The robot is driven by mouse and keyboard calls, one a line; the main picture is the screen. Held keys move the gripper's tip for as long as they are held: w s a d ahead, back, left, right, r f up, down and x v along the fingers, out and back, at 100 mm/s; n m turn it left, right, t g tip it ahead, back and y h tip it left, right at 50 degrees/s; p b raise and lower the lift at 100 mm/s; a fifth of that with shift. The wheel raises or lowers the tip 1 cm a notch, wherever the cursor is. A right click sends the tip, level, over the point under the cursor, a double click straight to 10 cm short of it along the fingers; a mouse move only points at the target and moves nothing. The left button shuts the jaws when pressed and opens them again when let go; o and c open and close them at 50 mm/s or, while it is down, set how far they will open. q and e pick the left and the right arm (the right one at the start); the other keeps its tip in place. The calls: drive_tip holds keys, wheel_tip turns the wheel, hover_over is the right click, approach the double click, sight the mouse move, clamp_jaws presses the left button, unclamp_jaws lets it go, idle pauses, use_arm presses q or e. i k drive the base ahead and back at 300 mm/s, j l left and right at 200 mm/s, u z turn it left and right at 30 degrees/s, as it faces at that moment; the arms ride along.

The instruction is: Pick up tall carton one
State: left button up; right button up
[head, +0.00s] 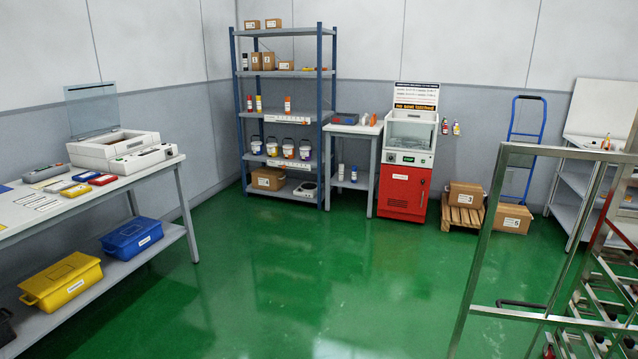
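Two tall brown cartons stand side by side on the second shelf from the top of the blue-posted shelf rack (319,72). The left tall carton (256,61) and the right tall carton (269,61) each bear a small white label. The labels are too small to read, so I cannot tell which is carton one. Both cartons are upright and far from me across the room. Neither of my grippers is in view.
A workbench (180,162) with a white lidded machine (115,150) runs along the left. A red cabinet (403,190) and a side table (354,129) stand right of the rack. A metal frame (480,240) blocks the right foreground. The green floor (300,270) between is clear.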

sight(257, 58)
drive_tip(key=i, duration=2.65)
drive_tip(key=i+l, duration=0.1)
drive_tip(key=i, duration=2.5)
drive_tip(key=i+u, duration=0.35)
drive_tip(key=i, duration=0.3)
